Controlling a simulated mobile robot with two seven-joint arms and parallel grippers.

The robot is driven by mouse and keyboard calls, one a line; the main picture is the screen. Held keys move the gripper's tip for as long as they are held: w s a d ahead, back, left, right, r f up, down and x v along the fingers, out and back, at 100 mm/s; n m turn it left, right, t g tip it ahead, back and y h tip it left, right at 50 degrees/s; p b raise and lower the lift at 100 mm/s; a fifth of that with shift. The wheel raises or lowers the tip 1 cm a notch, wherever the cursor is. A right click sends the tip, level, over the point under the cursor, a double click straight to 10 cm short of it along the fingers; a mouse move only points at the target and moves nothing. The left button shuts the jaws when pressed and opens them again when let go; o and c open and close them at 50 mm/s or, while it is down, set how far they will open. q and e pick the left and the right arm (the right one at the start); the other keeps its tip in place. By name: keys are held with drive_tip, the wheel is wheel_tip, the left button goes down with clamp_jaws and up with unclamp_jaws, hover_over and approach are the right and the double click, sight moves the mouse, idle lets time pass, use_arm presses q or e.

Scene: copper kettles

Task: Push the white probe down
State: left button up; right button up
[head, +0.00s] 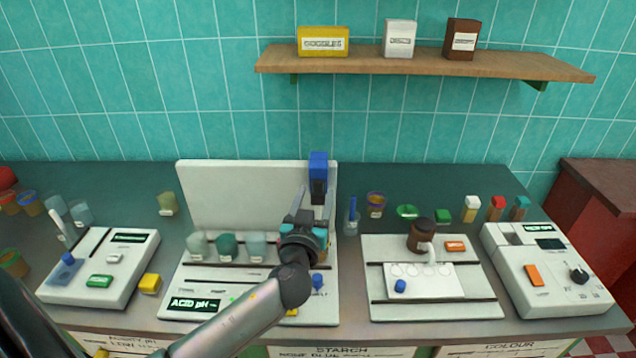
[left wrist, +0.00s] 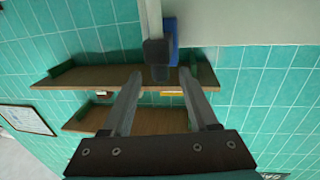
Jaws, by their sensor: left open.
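A blue block with a dark holder (head: 318,172) stands upright at the right end of the pH station (head: 255,183), in front of its white back panel. In the left wrist view a pale rod (left wrist: 152,18) runs into the dark holder, with the blue block (left wrist: 172,42) beside it. I take this rod for the white probe; in the head view my gripper and wrist mostly hide it. My left gripper (head: 307,203) is open and empty close below the holder. In the left wrist view the gripper's fingertips (left wrist: 160,78) lie on either side of the holder's line; contact cannot be told.
Several cups, including a teal cup (head: 227,245), stand in the station left of my wrist. A meter (head: 130,270) with a slanted white stick (head: 58,226) is at left. A white tray station (head: 440,312) and colour meter (head: 540,270) are at right. A shelf (head: 420,65) hangs above.

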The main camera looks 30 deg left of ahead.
sight(317, 190)
use_arm(q)
drive_tip(key=shift+x, duration=2)
drive_tip(key=shift+c, duration=0.3)
clamp_jaws()
